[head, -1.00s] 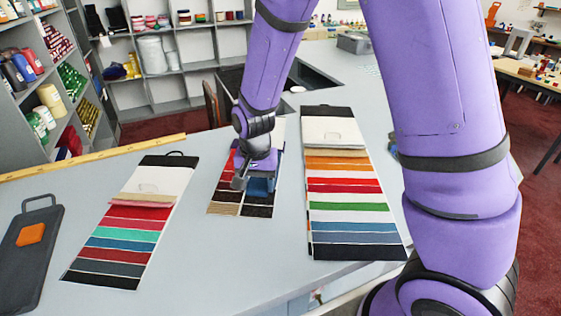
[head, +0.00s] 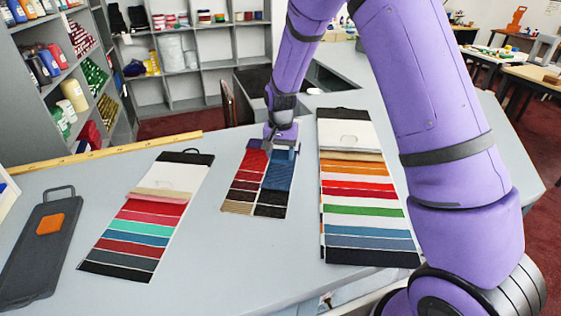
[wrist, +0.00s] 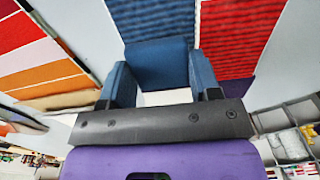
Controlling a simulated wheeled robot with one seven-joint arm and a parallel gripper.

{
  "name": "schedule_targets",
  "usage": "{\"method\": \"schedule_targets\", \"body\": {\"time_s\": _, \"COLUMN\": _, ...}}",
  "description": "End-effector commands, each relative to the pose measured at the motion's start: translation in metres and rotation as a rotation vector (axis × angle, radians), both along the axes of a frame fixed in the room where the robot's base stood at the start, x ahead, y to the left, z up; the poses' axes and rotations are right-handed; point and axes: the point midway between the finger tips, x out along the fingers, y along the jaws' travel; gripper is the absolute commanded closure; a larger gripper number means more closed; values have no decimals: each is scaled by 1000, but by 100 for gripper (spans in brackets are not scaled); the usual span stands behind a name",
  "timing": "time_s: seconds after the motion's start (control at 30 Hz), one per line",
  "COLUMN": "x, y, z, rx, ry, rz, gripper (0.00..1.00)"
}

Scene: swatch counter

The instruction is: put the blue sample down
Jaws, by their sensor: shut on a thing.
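My gripper (head: 281,145) is low over the far part of the middle swatch card (head: 238,208), pointing down. In the wrist view, my gripper (wrist: 160,88) has its blue-sided fingers on either side of a dark blue piece, the blue sample (wrist: 157,62). A ribbed blue patch (wrist: 165,22) and a ribbed red patch (wrist: 240,35) of the card lie just beyond. In the head view, the blue patch (head: 277,177) is in the card's right column. I cannot tell whether the held sample touches the card, as the fingers hide its lower edge.
A striped swatch card (head: 366,205) lies close on the right, and another (head: 142,228) on the left. A dark board with an orange patch (head: 32,255) lies at far left. A yellow ruler (head: 110,152) runs along the counter's back edge. Bare counter (head: 205,240) separates the cards.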

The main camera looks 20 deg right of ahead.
Motion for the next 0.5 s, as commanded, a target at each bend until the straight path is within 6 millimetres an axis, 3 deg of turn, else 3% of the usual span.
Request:
{"method": "schedule_targets", "body": {"time_s": 0.2, "x": -2, "y": 1, "z": -32, "rx": 0, "ry": 6, "rz": 1, "gripper": 65}}
{"method": "schedule_targets", "body": {"time_s": 0.5, "x": -2, "y": 1, "z": -34, "rx": 0, "ry": 4, "rz": 1, "gripper": 65}}
